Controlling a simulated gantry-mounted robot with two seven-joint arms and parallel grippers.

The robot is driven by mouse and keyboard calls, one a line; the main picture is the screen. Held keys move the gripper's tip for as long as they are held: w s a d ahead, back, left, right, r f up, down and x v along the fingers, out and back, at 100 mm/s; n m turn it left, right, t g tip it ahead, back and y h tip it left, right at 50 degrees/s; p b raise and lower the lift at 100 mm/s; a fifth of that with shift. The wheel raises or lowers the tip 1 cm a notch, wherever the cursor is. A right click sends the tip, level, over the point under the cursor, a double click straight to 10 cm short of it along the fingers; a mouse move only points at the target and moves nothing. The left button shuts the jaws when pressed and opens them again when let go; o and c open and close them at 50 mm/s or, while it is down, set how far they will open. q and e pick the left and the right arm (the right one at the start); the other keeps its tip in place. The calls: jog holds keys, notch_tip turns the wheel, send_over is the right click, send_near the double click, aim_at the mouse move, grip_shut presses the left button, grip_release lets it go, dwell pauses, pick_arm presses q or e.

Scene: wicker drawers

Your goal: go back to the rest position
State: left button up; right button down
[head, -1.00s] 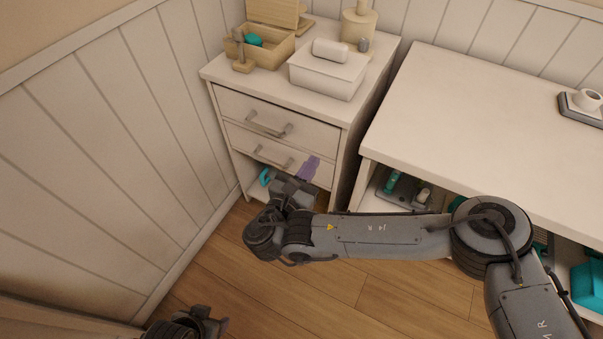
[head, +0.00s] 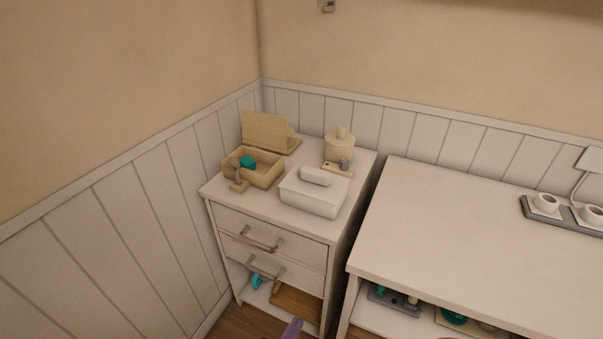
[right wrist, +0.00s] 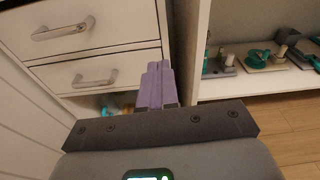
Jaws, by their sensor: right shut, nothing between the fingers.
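My right gripper shows its purple fingers at the bottom edge of the head view (head: 292,329), in front of the lower shelf of the white drawer cabinet (head: 262,219). In the right wrist view its fingers (right wrist: 158,82) are together with nothing between them. They appear in front of the cabinet's right side, below and right of the drawer handles; contact cannot be told. The rest of the right arm is out of the head view. My left gripper is not in view.
Both cabinet drawers are shut. On top stand an open wooden box (head: 264,175), a white lidded box (head: 309,198) and a round beige container (head: 340,147). A white desk (head: 460,230) stands right, with items on its shelf. Wood floor shows below.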

jog(key=s+a+f+m+g+y+p, duration=0.1)
jog(key=s+a+f+g+p, duration=0.2)
jog(key=s, duration=0.6)
jog(key=s+a+f+m+g+y+p, duration=0.1)
jog(key=s+g+p, duration=0.3)
jog(key=s, duration=0.5)
jog(key=s+r+m+g+y+p, duration=0.4)
jog(key=s+r+m+g+p, duration=0.35)
jog(key=s, duration=0.35)
jog(key=d+r+m+y+p, duration=0.1)
jog(key=d+r+m+p, duration=0.2)
jog(key=d+m, duration=0.45)
jog(key=d+r+m+y+p, duration=0.1)
jog(key=d+r+m+p, duration=0.25)
jog(key=d, duration=0.65)
jog(key=w+d+r+m+t, duration=0.3)
jog(key=w+d+r+m, duration=0.4)
jog(key=d+m, duration=0.3)
notch_tip(320, 180, up, 38)
jog(key=p, duration=3.8)
jog(key=shift+d+f+n+h, duration=0.15)
jog(key=shift+n+h, duration=0.15)
jog(key=shift+n, duration=0.15)
